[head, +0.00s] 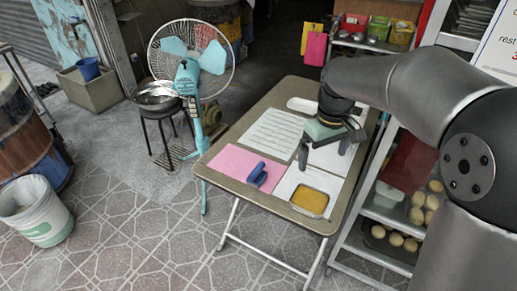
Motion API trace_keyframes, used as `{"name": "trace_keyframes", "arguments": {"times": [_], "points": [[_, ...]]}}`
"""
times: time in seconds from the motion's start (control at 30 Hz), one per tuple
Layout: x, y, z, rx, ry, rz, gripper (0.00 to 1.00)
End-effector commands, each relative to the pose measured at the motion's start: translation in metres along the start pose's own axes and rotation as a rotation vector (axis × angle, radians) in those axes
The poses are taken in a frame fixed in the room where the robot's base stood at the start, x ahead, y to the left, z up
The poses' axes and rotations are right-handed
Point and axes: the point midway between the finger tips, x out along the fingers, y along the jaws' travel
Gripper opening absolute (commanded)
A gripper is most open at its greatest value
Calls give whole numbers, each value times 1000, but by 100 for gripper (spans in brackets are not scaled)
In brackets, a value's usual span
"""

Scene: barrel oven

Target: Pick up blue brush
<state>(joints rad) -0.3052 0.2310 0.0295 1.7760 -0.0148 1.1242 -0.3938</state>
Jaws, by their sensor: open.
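The blue brush (258,175) lies on a pink sheet (227,164) at the left front part of the folding table (258,196). It looks small in the head view, so its finer shape is hard to make out. My gripper (322,158) hangs over the table to the right of the brush, with its two dark fingers pointing down and spread apart. Nothing shows between the fingers. The brush is apart from the gripper and not hidden by it.
A shallow tray with yellow contents (310,200) sits on a white sheet near the table's front edge, right of the brush. A lined white sheet (272,132) lies behind. A teal fan (187,80) stands beyond the table's left edge. A glass case with buns (395,238) stands at right.

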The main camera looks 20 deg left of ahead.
Motion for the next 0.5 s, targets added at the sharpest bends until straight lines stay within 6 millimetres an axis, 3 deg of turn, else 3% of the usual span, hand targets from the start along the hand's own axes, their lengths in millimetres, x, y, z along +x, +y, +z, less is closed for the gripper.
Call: {"name": "trace_keyframes", "arguments": {"times": [0.03, 0.1, 0.2, 0.33, 0.5], "points": [[10, -7, -42, -100, -6, -3, 100], [20, -18, -90, -228, -7, -5, 100], [37, -40, -144, -385, -8, -7, 100], [57, -64, -188, -526, -7, -11, 100], [71, -80, -210, -606, -6, -13, 100]]}}
